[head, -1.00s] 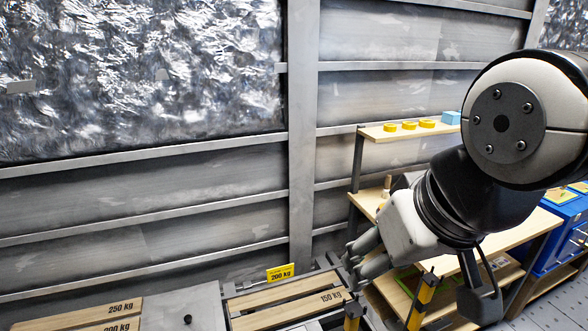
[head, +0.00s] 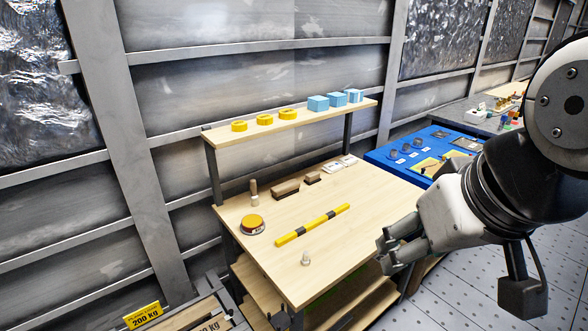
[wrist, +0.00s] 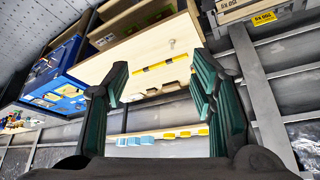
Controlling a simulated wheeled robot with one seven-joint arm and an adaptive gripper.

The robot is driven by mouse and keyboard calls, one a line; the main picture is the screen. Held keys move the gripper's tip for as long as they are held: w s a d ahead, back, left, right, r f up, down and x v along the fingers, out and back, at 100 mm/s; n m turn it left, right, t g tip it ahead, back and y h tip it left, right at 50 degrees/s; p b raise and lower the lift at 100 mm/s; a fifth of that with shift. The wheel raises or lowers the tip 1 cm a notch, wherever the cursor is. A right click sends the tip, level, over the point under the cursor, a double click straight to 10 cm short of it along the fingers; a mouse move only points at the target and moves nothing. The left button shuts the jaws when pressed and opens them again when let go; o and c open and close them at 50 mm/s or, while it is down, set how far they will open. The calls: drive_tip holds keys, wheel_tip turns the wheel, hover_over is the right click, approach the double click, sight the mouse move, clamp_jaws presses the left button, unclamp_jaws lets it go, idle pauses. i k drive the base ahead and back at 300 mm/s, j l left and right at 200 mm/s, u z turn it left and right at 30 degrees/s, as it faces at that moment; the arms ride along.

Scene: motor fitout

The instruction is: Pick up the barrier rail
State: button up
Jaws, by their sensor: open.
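The barrier rail (head: 313,225) is a thin bar with yellow and black bands. It lies flat and slanting on a light wooden workbench (head: 280,269) in the head view. It also shows in the wrist view (wrist: 160,66), between the fingers in the picture but well beyond them. My gripper (head: 384,252) is at the right of the head view, to the right of the rail and apart from it. In the wrist view its two green-padded fingers (wrist: 160,88) are spread with nothing between them.
On the bench are a round yellow-topped item (head: 252,223), a small peg (head: 305,258), and brown blocks (head: 286,189). A raised shelf (head: 292,119) behind holds yellow rings and blue blocks. A blue table (head: 395,166) adjoins at right. Floor is open at lower right.

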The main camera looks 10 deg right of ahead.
sight(285, 239)
drive_tip(key=i+l+u, duration=0.1)
drive_tip(key=i+l, duration=0.3)
drive_tip(key=l, duration=0.25)
drive_tip(key=i+l+u, duration=0.15)
drive_tip(key=l, duration=0.2)
drive_tip(key=i+l, duration=0.2)
drive_tip(key=l, duration=0.15)
drive_tip(key=i+l+u, duration=0.15)
drive_tip(key=l, duration=0.2)
drive_tip(key=i+l, duration=0.2)
drive_tip(key=l, duration=0.15)
drive_tip(key=u, duration=0.05)
